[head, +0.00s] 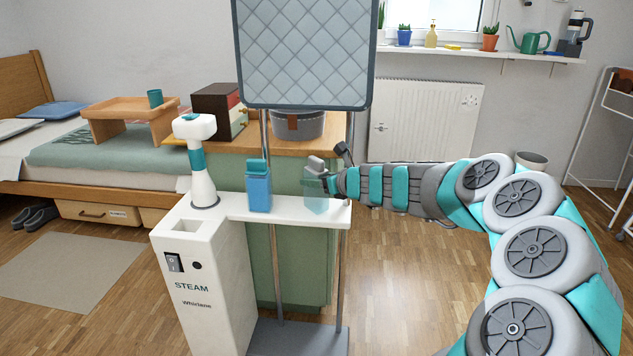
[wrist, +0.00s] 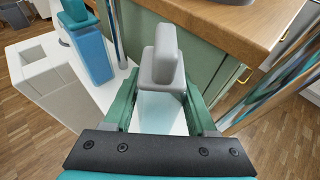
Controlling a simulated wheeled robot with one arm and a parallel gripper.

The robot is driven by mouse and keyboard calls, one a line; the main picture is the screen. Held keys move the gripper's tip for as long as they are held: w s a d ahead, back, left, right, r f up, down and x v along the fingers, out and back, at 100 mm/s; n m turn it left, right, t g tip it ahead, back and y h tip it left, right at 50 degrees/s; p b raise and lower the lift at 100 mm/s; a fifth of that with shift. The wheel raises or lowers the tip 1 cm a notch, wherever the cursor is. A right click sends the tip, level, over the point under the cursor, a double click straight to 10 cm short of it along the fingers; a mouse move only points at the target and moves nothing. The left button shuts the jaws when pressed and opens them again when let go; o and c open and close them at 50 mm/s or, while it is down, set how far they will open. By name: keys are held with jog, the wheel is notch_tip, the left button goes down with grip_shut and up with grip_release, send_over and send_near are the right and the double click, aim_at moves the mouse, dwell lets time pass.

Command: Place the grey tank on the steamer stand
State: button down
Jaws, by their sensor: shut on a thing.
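The grey tank (head: 315,164) has a grey cap and a pale see-through body. My gripper (head: 330,184) is shut on it from the right and holds it upright. In the wrist view the tank (wrist: 162,62) stands between my two green fingers (wrist: 162,100). The steamer stand (head: 205,265) is white, marked STEAM, with a narrow shelf running right. The tank is at the right end of this shelf, beyond the metal pole. I cannot tell whether its base touches the shelf. A blue tank (head: 258,190) stands on the shelf to the left; it also shows in the wrist view (wrist: 92,50).
Metal poles (head: 274,270) rise through the shelf to a quilted board (head: 303,50). A white steamer head (head: 197,160) stands at the shelf's left. A green cabinet (head: 290,255) with wooden top and a grey pot (head: 300,126) is close behind.

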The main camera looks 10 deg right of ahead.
jog(key=shift+c, duration=1)
grip_release()
jog(key=v, duration=1.2)
jog(key=shift+p, duration=0.4)
